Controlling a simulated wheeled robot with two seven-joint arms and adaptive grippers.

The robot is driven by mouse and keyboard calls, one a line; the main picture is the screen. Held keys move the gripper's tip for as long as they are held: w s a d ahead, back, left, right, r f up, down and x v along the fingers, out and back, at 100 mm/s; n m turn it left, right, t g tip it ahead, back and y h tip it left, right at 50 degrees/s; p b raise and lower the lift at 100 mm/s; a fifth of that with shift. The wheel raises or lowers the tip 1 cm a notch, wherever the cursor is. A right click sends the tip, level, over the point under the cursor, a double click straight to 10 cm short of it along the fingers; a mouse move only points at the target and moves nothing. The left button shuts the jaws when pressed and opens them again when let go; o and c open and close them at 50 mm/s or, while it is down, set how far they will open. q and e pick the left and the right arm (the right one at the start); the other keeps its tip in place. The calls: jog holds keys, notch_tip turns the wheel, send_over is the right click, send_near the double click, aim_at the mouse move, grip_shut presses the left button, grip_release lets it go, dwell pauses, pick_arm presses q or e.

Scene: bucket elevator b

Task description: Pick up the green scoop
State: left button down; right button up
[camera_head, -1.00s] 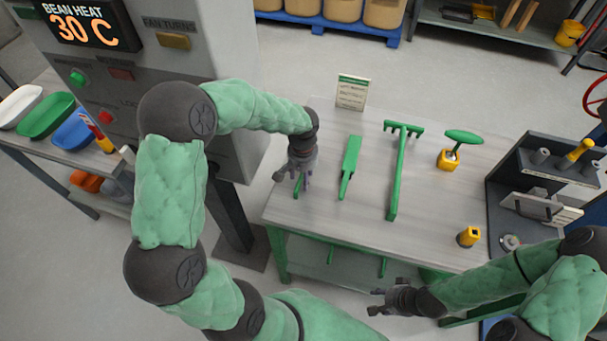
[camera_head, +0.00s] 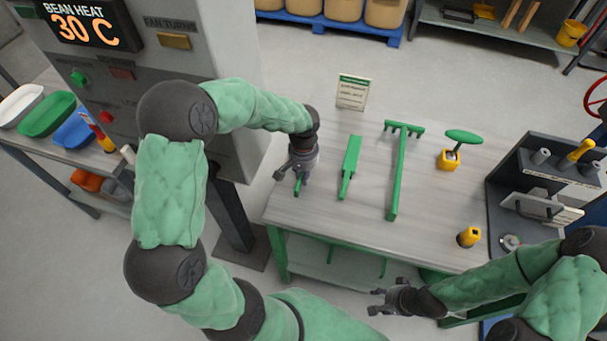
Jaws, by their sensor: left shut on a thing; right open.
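My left gripper (camera_head: 299,175) is at the left edge of the workbench and is shut on a slim green handle, which I take to be the green scoop (camera_head: 297,190). Only a short end of the handle shows below the fingers. The rest is hidden by the gripper and wrist, so I cannot tell if it touches the table. My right gripper (camera_head: 377,301) is open and empty, low in front of the bench's front edge.
On the bench (camera_head: 340,217) lie a flat green tool (camera_head: 350,165) and a green rake (camera_head: 399,170), right of my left gripper. A green-topped yellow tool (camera_head: 449,159), a yellow piece (camera_head: 468,237) and a small sign (camera_head: 352,93) stand there too. A grey machine (camera_head: 215,60) rises at left.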

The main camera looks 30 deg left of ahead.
pick_arm(q)
notch_tip(320, 180, up, 2)
jog(key=shift+r+p, duration=0.25)
jog(key=shift+p, duration=0.05)
jog(key=s+d+r+p, duration=0.3)
jog(key=s+d+r, duration=0.6)
jog(key=d, duration=0.2)
jog(key=shift+r, duration=0.35)
jog(key=shift+w, duration=0.1)
